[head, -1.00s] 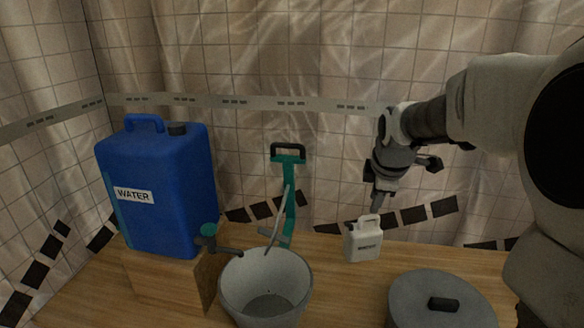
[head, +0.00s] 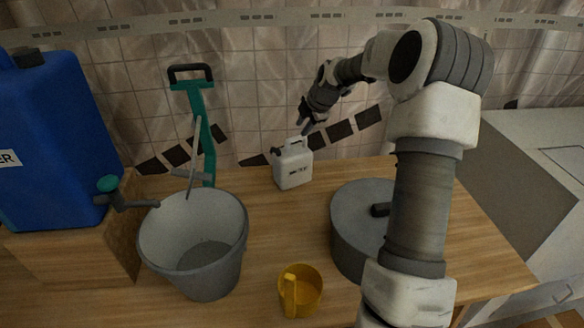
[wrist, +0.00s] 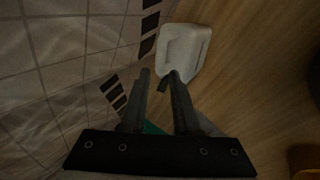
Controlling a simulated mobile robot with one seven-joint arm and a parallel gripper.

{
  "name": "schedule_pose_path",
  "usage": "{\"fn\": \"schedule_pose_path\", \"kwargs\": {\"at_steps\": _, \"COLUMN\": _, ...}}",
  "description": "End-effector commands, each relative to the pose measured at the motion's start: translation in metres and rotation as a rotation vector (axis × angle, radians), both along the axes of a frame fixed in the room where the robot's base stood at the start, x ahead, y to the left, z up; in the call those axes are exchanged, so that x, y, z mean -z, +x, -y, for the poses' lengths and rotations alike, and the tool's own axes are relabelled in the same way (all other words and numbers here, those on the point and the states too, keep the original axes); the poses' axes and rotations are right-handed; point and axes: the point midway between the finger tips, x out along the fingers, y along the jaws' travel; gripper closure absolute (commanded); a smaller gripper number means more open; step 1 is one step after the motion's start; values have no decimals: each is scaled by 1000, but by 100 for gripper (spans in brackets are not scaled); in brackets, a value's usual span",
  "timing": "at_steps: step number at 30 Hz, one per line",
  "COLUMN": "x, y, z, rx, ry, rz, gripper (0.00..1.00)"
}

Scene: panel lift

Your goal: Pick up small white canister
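The small white canister (head: 293,168) stands upright on the wooden table by the tiled wall. It has a looped handle on top, a dark cap and a small dark label. My gripper (head: 306,129) is above it, near the handle, slightly to the right in the head view. In the wrist view, the canister (wrist: 186,50) lies beyond the fingertips, up and to the right. The fingers (wrist: 158,76) are apart with nothing between them. The right fingertip overlaps the canister's lower edge in the picture; I cannot tell whether it touches.
A blue water jug (head: 55,130) sits on a wooden block (head: 80,262). A grey lidded pot (head: 352,237) is to the right, partly behind my arm. A yellow mug (head: 311,290) is in front.

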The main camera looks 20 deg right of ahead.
Motion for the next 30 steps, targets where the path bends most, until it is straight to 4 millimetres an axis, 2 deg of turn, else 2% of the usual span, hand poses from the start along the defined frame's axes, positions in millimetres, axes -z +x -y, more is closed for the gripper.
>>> {"fn": "schedule_pose_path", "kwargs": {"at_steps": 1, "x": 12, "y": 6, "z": -2, "rx": -2, "ry": 2, "rz": -2, "gripper": 70}}
{"fn": "schedule_pose_path", "kwargs": {"at_steps": 4, "x": 25, "y": 15, "z": -2, "rx": 0, "ry": 1, "rz": -1, "gripper": 70}}
{"fn": "schedule_pose_path", "kwargs": {"at_steps": 14, "x": 43, "y": 27, "z": -5, "rx": 0, "ry": 0, "rz": -1, "gripper": 70}}
{"fn": "schedule_pose_path", "kwargs": {"at_steps": 22, "x": 75, "y": 47, "z": -11, "rx": -1, "ry": -1, "rz": -1, "gripper": 70}}
{"fn": "schedule_pose_path", "kwargs": {"at_steps": 30, "x": 79, "y": 50, "z": -10, "rx": 1, "ry": 0, "rz": 0, "gripper": 70}}
